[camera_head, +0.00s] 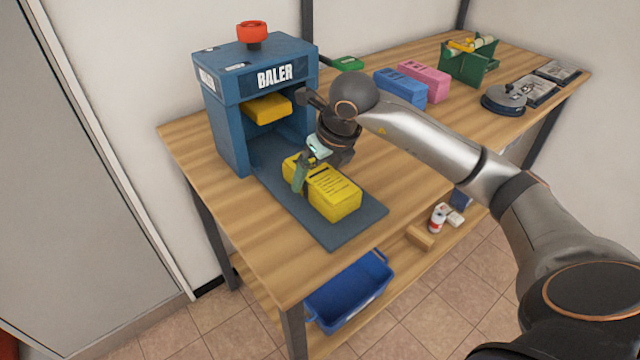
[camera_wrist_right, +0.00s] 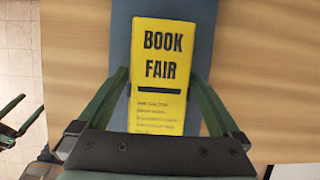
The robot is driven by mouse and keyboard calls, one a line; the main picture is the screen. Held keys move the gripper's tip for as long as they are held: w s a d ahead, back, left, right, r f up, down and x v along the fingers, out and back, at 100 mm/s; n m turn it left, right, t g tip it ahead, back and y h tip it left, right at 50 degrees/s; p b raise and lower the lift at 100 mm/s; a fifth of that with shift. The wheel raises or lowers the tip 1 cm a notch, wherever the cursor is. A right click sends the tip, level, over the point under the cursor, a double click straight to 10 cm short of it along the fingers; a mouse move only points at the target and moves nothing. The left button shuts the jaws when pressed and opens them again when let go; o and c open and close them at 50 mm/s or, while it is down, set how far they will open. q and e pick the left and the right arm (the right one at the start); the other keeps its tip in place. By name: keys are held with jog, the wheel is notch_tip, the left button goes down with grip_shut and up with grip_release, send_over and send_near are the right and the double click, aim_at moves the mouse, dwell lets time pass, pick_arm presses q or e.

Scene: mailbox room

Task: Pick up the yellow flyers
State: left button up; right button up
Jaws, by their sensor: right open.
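The yellow flyers (camera_head: 332,196) form a thick block lying on the blue-grey base plate (camera_head: 330,236) in front of the baler. In the right wrist view the flyers (camera_wrist_right: 160,65) show "BOOK FAIR" on top. My right gripper (camera_head: 302,172) is at the end of the block nearer the baler. In the right wrist view its green fingers (camera_wrist_right: 163,95) are open, one on each side of the block. Whether they touch it I cannot tell. My left gripper does not show in the head view.
The blue baler (camera_head: 228,120) with a red knob and yellow press plate (camera_head: 267,108) stands close behind. Blue (camera_head: 400,88) and pink (camera_head: 424,80) blocks, a green holder (camera_head: 468,62) and a dark round device (camera_head: 504,99) sit farther right. A blue bin (camera_head: 348,292) is on the lower shelf.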

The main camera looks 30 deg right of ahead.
jog(key=shift+w+f, duration=0.15)
jog(key=shift+f, duration=0.3)
jog(key=shift+r, duration=0.1)
grip_shut()
dwell(0.5)
jog(key=shift+r, duration=0.1)
